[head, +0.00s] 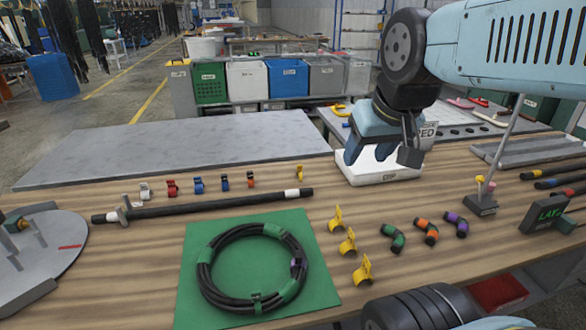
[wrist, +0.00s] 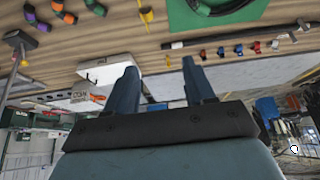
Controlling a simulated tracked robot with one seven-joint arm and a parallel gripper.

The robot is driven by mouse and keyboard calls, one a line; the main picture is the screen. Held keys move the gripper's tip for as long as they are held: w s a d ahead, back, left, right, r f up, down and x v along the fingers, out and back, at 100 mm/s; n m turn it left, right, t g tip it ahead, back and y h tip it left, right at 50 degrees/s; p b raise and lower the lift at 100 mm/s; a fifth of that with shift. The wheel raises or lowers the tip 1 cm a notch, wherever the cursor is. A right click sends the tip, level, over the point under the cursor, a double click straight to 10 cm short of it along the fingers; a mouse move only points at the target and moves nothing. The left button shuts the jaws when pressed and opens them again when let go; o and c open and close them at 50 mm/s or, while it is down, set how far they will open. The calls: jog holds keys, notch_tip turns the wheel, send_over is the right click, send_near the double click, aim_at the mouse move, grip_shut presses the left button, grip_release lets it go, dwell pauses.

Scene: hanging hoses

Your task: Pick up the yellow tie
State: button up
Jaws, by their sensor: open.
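The small yellow tie (head: 300,171) stands on the wooden bench at the right end of a row of small ties in white, red, blue and orange. It also shows in the wrist view (wrist: 168,62), small, in the gap beyond my fingertips. Three larger yellow clips (head: 348,241) stand in a line to the right of the green mat. My gripper (head: 382,152) is open and empty, right of the yellow tie and above a white labelled box (head: 375,173). In the wrist view my two fingers (wrist: 160,72) are apart with nothing between them.
A black bar (head: 215,204) with white ends lies in front of the tie row. A coiled black hose (head: 205,278) lies on the green mat (head: 190,312). Green, orange and purple elbows (head: 427,231) lie at right. Bare bench surrounds the yellow tie.

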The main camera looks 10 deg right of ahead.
jog(key=w, duration=1.3)
jog(key=g, duration=0.1)
send_over(300, 165)
jog(key=s, duration=0.6)
notch_tip(300, 165, down, 18)
jog(key=f, duration=0.1)
jog(key=x, duration=1.4)
jog(key=shift+w, duration=0.45)
jog(key=shift+r, duration=0.1)
jog(key=shift+c, duration=0.5)
grip_shut()
